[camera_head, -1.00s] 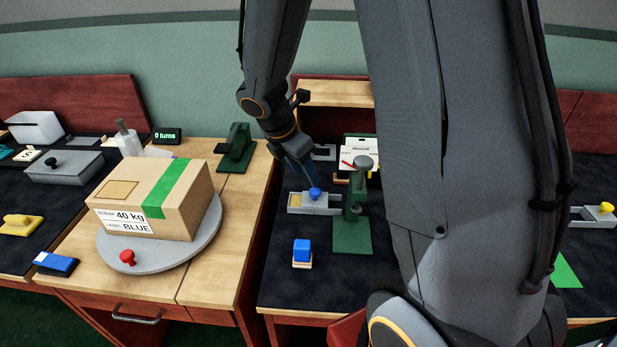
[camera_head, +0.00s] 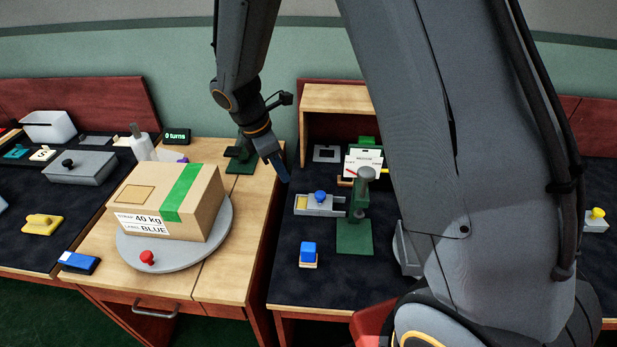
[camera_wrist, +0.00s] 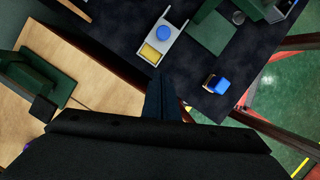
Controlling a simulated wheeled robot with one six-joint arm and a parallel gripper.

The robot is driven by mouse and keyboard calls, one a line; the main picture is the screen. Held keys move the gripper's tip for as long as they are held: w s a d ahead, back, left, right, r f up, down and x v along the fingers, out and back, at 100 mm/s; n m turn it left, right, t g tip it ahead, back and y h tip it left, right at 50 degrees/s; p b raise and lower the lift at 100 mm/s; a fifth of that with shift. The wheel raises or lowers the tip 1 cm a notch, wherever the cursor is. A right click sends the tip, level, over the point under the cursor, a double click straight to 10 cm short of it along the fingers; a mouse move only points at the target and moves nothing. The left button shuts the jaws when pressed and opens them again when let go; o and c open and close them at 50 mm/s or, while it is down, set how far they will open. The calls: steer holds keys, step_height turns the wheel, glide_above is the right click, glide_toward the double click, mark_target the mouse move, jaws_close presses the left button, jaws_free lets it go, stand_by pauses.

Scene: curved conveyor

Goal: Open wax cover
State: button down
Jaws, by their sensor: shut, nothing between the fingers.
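A small grey tray (camera_head: 302,211) stands on the dark mat of the middle desk. Its grey sliding cover with a blue knob (camera_head: 320,196) sits toward the right, and a yellow, wax-like filling lies bare at the left end. The wrist view also shows the blue knob (camera_wrist: 164,33) and the yellow filling (camera_wrist: 150,54). My gripper (camera_head: 284,177) is shut and empty. It hangs above and to the left of the tray, near the gap between the two desks, apart from the knob. In the wrist view my gripper's fingers (camera_wrist: 164,92) point toward the tray.
A green press (camera_head: 354,237) stands just right of the tray, and a blue-topped stamp (camera_head: 308,252) in front. A white dial scale (camera_head: 364,162) is behind. A cardboard box (camera_head: 170,202) rests on a grey turntable (camera_head: 217,246) at left. My arm hides much of the right side.

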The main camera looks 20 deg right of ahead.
steer(key=p, duration=0.2)
glide_toward(321, 206)
steer(key=a+f, duration=0.1)
steer(key=a, duration=0.1)
steer(key=w+a+f, duration=0.1)
steer(key=a+f, duration=0.1)
steer(key=shift+w+a+f, duration=0.1)
steer(key=shift+f, duration=0.05)
steer(key=shift+w+d+p, duration=0.15)
steer(key=shift+d+p, duration=0.4)
steer(key=shift+d, duration=0.7)
steer(key=shift+w+d+f, duration=0.1)
steer(key=shift+d+f, duration=0.1)
steer(key=shift+d, duration=0.45)
steer(key=d, duration=0.1)
steer(key=s+d, duration=0.1)
steer(key=d, duration=0.1)
steer(key=shift+s+d, duration=0.3)
steer(key=shift+d, duration=0.05)
steer(key=shift+a, duration=0.1)
